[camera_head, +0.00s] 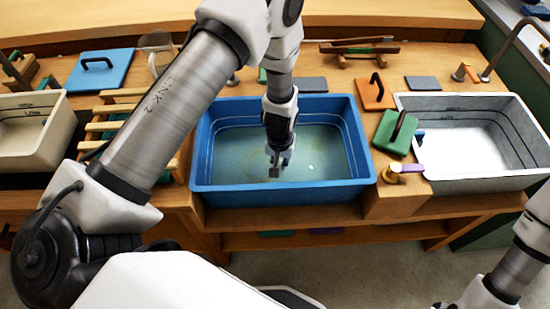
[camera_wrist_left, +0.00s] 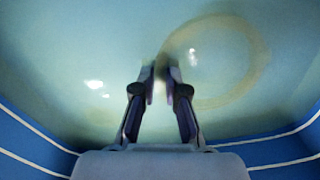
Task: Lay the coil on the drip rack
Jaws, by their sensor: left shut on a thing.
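The coil (camera_wrist_left: 264,62) is a pale tan ring under the water in the blue basin, seen in the left wrist view. My left gripper (camera_head: 277,168) reaches down into the basin. In the left wrist view its fingers (camera_wrist_left: 161,78) are shut on the left edge of the coil. In the head view the coil is hard to make out. The drip rack (camera_head: 98,127) is a set of light wooden slats left of the blue basin, partly hidden behind my left arm. My right arm shows at the lower right, but its gripper is out of view.
The blue basin (camera_head: 199,165) has raised walls around the held coil. A white basin (camera_head: 447,185) stands to the right and a cream basin (camera_head: 62,125) at the far left. A green block (camera_head: 395,133) and an orange board (camera_head: 378,93) lie between the blue and white basins.

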